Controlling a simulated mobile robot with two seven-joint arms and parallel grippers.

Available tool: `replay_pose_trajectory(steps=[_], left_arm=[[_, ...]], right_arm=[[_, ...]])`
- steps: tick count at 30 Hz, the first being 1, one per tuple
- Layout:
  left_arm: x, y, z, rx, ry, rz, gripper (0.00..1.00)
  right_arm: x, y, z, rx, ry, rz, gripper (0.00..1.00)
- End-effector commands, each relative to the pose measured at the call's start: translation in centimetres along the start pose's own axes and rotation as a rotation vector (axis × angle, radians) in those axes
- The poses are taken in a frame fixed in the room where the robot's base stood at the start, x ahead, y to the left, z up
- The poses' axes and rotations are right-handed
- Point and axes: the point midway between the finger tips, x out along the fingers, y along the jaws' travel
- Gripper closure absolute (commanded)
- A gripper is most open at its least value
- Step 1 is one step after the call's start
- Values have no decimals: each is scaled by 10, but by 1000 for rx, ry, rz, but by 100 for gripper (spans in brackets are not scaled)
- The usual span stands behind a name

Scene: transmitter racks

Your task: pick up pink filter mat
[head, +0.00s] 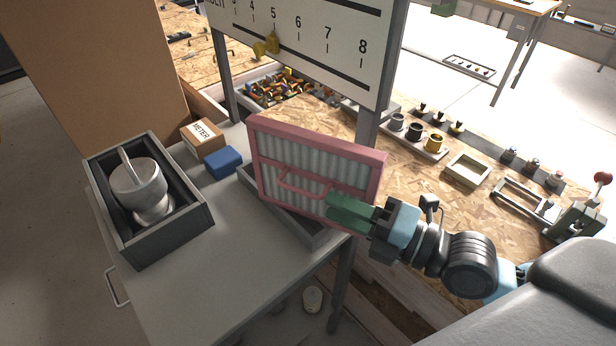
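The pink filter mat (317,165) is a pink frame with pale pleated ribs and a pink handle on its near face. It stands tilted over a shallow grey tray (304,229) at the right edge of the grey table. The tray hides whether its lower edge rests inside. My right gripper (334,208) has its green fingers at the lower right of the near face, by the right end of the handle. The fingers overlap from this side, so their gap and any hold on the handle are unclear. My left gripper is not in view.
On the grey table, a dark grey box (197,226) holds a whitish mortar (140,188). A blue block (223,162) and a cardboard box (202,135) stand behind. A grey post (368,124) and a numbered board (310,40) rise close behind the mat. Fittings crowd the wooden bench.

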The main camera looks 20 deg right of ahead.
Motion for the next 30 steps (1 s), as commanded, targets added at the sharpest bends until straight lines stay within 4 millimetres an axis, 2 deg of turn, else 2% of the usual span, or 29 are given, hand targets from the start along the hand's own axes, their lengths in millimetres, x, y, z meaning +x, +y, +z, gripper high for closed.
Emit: replay_pose_trajectory(steps=[6,15,23,30], left_arm=[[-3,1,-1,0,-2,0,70],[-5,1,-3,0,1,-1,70],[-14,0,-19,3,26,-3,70],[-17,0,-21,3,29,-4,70]], right_arm=[[18,3,0,2,0,5,66],[24,3,0,3,0,3,66],[52,11,1,4,0,8,66],[70,7,0,3,1,3,66]])
